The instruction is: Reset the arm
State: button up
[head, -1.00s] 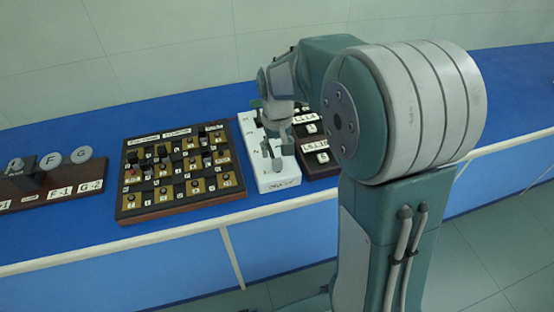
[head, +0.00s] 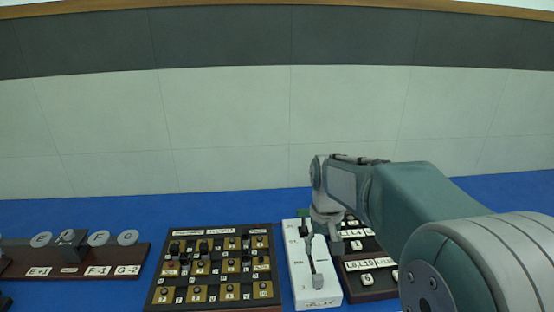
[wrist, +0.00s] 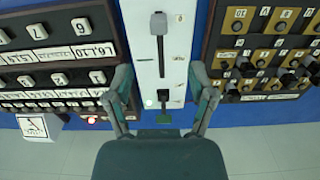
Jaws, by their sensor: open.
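My arm (head: 420,205) reaches in from the right over the bench in the head view. My gripper (wrist: 162,108) shows in the wrist view with its two fingers spread apart and nothing between them but the view of the panel behind. It hangs near a white slider panel (head: 299,262), which also shows in the wrist view (wrist: 148,70). In the head view the gripper tips are small and partly merge with the panel's lever, so contact cannot be told.
A dark board of knobs (head: 240,295) stands left of the white panel. A dark label board (head: 378,292) stands close on its right, partly behind my arm. A board with round discs (head: 70,270) is at far left. The blue bench (head: 210,208) is bare behind them.

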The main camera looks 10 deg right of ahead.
jog(key=s+r+t, duration=0.2)
jog(key=s, duration=0.8)
jog(key=s+r+t, duration=0.3)
jog(key=s, duration=0.7)
jog(key=shift+s+r+t, duration=0.15)
jog(key=shift+s+t, duration=0.1)
jog(key=shift+t, duration=0.05)
dwell(1.6)
